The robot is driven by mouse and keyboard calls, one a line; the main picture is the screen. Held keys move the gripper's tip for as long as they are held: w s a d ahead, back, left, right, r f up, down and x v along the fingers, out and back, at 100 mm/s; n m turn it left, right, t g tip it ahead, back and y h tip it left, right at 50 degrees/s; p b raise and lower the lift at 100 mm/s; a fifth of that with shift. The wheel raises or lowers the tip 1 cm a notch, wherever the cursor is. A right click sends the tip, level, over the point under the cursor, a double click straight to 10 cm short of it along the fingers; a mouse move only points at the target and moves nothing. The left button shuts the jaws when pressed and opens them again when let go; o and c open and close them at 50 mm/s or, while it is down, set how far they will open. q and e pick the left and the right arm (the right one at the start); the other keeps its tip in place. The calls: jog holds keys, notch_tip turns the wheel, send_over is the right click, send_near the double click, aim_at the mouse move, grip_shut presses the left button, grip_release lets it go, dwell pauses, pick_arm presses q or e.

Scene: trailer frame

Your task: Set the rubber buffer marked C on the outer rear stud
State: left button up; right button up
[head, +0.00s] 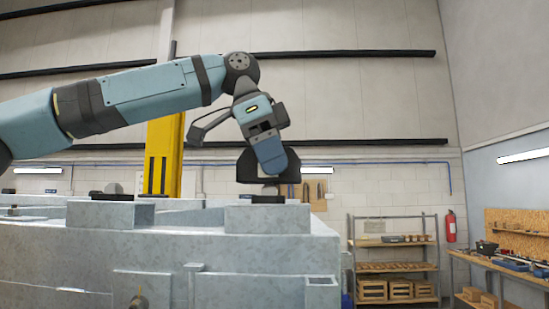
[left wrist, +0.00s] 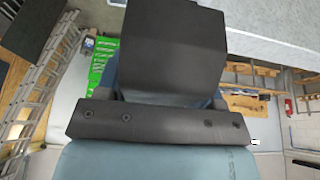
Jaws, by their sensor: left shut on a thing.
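My left gripper (head: 270,165) points down and is shut on a dark, block-shaped rubber buffer (head: 246,167). The buffer also fills the top middle of the left wrist view (left wrist: 175,48). No letter C is readable on it. The gripper and buffer hang over a raised grey block (head: 267,219) at the right end of the trailer frame (head: 200,250). A low dark piece (head: 268,199) lies on that block, close under the gripper; I cannot tell whether the buffer touches it. The stud's shape is not clear. My right gripper is not in view.
A second raised block (head: 110,214) with a small dark fitting stands left on the frame. A yellow post (head: 163,155) rises behind. Shelving (head: 395,267), a red extinguisher (head: 450,226) and a workbench (head: 510,270) are off to the right. Air around the gripper is clear.

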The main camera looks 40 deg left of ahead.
pick_arm(q)
jog(key=shift+f, duration=0.9)
jog(key=o, duration=1.2)
jog(key=shift+c, duration=0.2)
jog(key=shift+f, duration=0.1)
jog(key=v, duration=1.4)
jog(key=shift+d+f, duration=0.1)
